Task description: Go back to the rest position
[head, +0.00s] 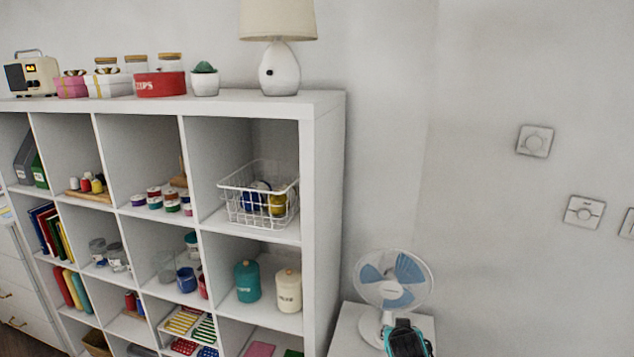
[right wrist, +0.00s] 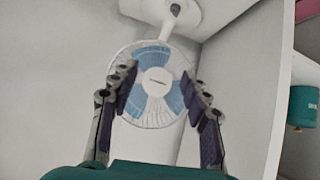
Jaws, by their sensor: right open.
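My right gripper (right wrist: 159,76) is open in the right wrist view, with its two dark fingers spread and nothing between them. The blue-bladed white fan (right wrist: 155,84) shows behind the fingers; whether they touch it cannot be told, but no grip is seen. In the head view a teal and black part of my right arm (head: 408,341) shows at the bottom, in front of the fan (head: 394,280). My left gripper is not in view.
The fan stands on a low white cabinet (head: 345,335) right of the white cube shelf (head: 322,200). The shelf holds a wire basket (head: 258,208), a teal canister (head: 247,281) and a cream canister (head: 288,290). A lamp (head: 280,70) stands on top.

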